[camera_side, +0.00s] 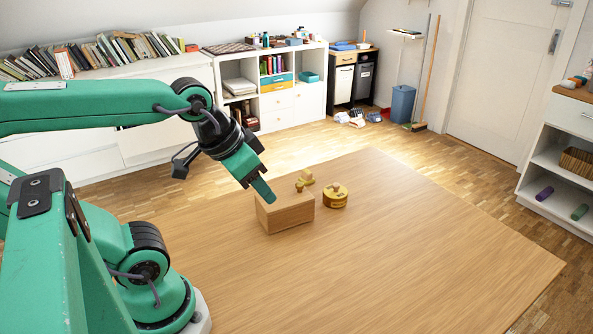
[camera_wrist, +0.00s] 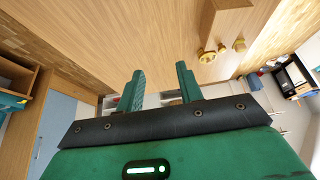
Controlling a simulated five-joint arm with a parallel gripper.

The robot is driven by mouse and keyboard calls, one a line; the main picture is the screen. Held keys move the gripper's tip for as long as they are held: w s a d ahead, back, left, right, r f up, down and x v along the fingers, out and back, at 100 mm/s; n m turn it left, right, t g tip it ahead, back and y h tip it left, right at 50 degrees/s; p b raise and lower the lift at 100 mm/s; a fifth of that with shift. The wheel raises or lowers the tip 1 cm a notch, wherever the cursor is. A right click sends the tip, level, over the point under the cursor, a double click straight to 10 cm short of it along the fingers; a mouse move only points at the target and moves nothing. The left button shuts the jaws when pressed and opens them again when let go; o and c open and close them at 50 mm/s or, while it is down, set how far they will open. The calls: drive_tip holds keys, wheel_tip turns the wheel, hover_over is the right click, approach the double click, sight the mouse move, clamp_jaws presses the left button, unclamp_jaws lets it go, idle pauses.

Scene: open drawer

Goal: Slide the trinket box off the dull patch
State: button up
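A plain wooden box (camera_side: 287,212) stands on the table in the side view; part of it also shows at the top of the wrist view (camera_wrist: 228,20). Beside its right end is a low round yellow-brown piece (camera_side: 335,196) with a small raised part on top. I cannot tell which of these is the trinket box. My gripper (camera_side: 266,192) points down and right, its tip overlapping the box's upper left in the side view; contact is unclear. In the wrist view my gripper (camera_wrist: 160,78) has its two fingers apart with nothing between them. I cannot make out a dull patch.
A small yellow knobbed piece (camera_side: 305,181) is behind the wooden box. The wooden table (camera_side: 430,250) is clear to the right and front. Shelves (camera_side: 270,88), a blue bin (camera_side: 403,103) and a door stand well beyond the table.

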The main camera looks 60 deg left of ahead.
drive_tip(key=shift+w, duration=0.15)
clamp_jaws()
drive_tip(key=w+a+f+n+g, duration=0.2)
drive_tip(key=w+a+f+n, duration=0.2)
drive_tip(key=w+n, duration=0.3)
drive_tip(key=w+a+f+n+g, duration=0.3)
drive_tip(key=w+f+n, duration=0.4)
drive_tip(key=n, duration=0.3)
drive_tip(key=shift+w+a+n+g, duration=0.3)
drive_tip(key=shift+w+a+n, duration=0.1)
